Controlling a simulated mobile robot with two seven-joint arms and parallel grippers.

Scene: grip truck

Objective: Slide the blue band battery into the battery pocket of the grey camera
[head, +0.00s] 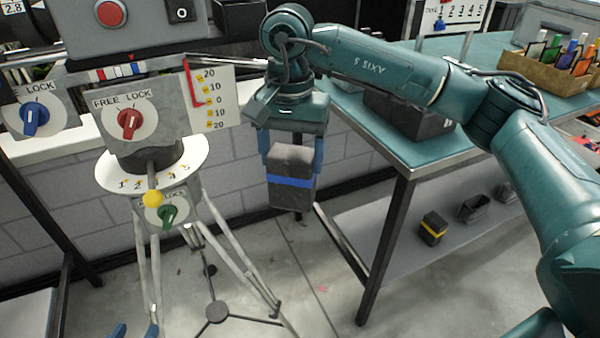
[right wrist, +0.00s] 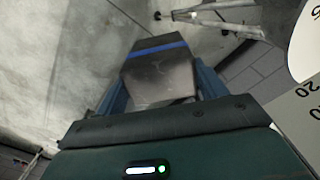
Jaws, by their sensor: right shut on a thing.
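The blue band battery (head: 291,183) is a dark grey block with a blue stripe around it. My right gripper (head: 290,160) is shut on it and holds it in the air, right of the tripod. In the right wrist view the battery (right wrist: 158,75) sits between the two blue fingers. A grey body with a red button, seemingly the grey camera (head: 150,40), is above the tripod head and cut off by the top edge. I cannot make out its battery pocket. My left gripper (head: 135,331) shows only two separated blue fingertips at the bottom edge, with nothing visible between them.
The tripod head has a red knob (head: 129,124), a scale plate (head: 212,97) and a yellow ball-ended handle (head: 153,199). A teal-topped bench (head: 400,150) stands at right. A yellow band battery (head: 433,229) is on its lower shelf. Open floor lies between tripod and bench.

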